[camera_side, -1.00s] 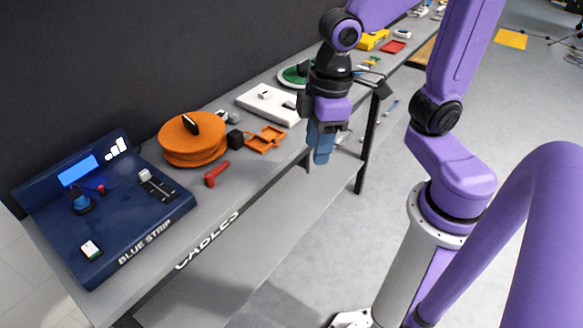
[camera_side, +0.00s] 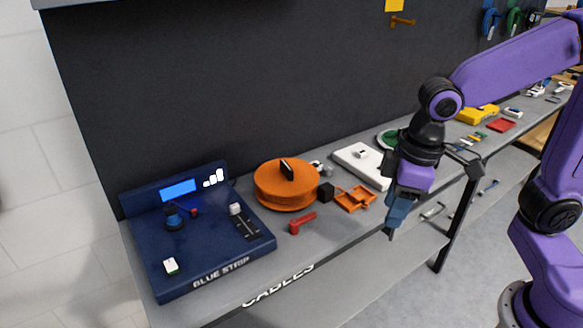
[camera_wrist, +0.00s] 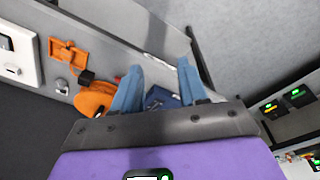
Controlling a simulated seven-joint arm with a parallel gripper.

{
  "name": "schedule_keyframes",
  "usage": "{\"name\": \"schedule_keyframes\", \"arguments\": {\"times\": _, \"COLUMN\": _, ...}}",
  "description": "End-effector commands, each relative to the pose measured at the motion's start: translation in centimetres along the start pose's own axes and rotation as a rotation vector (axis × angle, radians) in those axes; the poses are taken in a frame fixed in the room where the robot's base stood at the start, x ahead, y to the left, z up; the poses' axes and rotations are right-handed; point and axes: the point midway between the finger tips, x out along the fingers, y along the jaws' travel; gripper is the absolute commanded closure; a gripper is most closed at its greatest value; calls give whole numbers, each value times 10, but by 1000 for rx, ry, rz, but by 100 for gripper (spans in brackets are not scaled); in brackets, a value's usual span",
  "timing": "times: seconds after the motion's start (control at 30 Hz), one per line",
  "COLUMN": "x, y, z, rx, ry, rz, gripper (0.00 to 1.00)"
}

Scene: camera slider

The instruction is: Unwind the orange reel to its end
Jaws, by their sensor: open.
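The orange reel (camera_side: 287,187) lies flat on the bench, with a dark upright handle (camera_side: 287,169) on its top. A black block (camera_side: 326,192) and an orange bracket (camera_side: 355,199) sit just to its right. My gripper (camera_side: 393,228) points down at the bench's front edge, to the right of the reel and apart from it. In the wrist view my gripper's two blue fingers (camera_wrist: 158,88) are spread with nothing between them. The reel (camera_wrist: 95,101) shows there left of the fingers, partly hidden by the near finger and the gripper body.
A blue console (camera_side: 205,246) labelled BLUE STRIP stands left of the reel. A red handle-like piece (camera_side: 302,223) lies in front of it. A white box (camera_side: 362,163) and a green disc (camera_side: 388,138) lie farther right. A dark wall rises behind the bench.

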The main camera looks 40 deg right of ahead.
Motion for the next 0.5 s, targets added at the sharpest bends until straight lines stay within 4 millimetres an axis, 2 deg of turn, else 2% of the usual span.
{"name": "schedule_keyframes", "arguments": {"times": 0.03, "x": 0, "y": 10, "z": -22, "rx": 61, "ry": 12, "rz": 11, "gripper": 57}}
{"name": "schedule_keyframes", "arguments": {"times": 0.2, "x": 0, "y": 49, "z": -88, "rx": 265, "ry": 63, "rz": 53, "gripper": 57}}
{"name": "schedule_keyframes", "arguments": {"times": 0.37, "x": 3, "y": 95, "z": -142, "rx": 458, "ry": 111, "rz": 96, "gripper": 57}}
{"name": "schedule_keyframes", "arguments": {"times": 0.5, "x": 7, "y": 142, "z": -180, "rx": 625, "ry": 154, "rz": 134, "gripper": 57}}
